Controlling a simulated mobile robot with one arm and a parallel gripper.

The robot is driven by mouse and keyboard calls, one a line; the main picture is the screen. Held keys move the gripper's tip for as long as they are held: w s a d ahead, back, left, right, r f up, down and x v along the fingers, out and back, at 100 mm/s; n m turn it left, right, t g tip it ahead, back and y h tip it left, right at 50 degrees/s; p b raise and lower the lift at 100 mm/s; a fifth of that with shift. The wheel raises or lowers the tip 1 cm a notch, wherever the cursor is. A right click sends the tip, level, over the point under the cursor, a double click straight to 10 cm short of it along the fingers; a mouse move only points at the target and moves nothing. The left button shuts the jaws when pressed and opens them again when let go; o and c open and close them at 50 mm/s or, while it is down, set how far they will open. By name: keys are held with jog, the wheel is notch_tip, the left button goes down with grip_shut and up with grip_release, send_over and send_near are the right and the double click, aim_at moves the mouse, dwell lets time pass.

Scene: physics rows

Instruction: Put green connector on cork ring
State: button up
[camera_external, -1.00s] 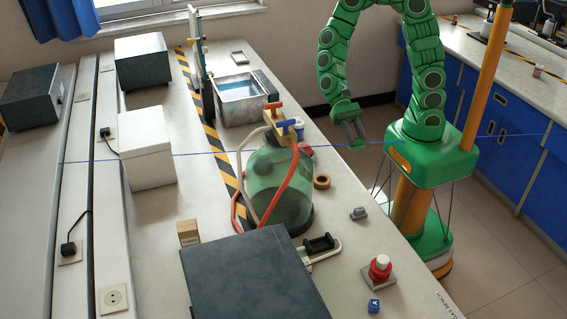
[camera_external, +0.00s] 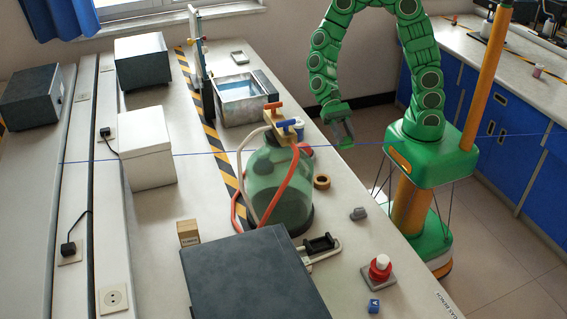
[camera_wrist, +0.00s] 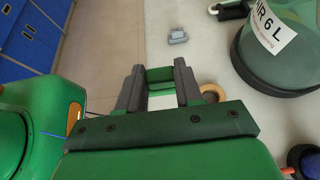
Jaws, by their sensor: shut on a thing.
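My gripper (camera_external: 340,134) hangs over the right edge of the bench, above and behind the cork ring in the external view. In the wrist view my gripper (camera_wrist: 159,86) is shut on the green connector (camera_wrist: 160,74), which sits between the two grey fingers. The cork ring (camera_external: 321,182) lies flat on the bench, right of the green bottle. In the wrist view the cork ring (camera_wrist: 214,90) is beside the right finger and partly hidden by my gripper. The connector is apart from the ring.
The large green bottle (camera_external: 279,190) with red and white hoses stands left of the ring. A small grey part (camera_external: 358,213) lies nearer the front. Bench around the ring is mostly clear.

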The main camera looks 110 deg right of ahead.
jog(key=w+f, duration=0.3)
jog(key=w, duration=0.1)
jog(key=w+f, duration=0.2)
jog(key=w, duration=0.1)
jog(key=shift+a+f, duration=0.35)
jog(key=shift+a, duration=0.05)
jog(key=shift+w+a+f, duration=0.1)
jog(key=shift+w+f, duration=0.65)
jog(key=shift+f, duration=1.7)
jog(key=shift+f, duration=0.1)
jog(key=o, duration=1)
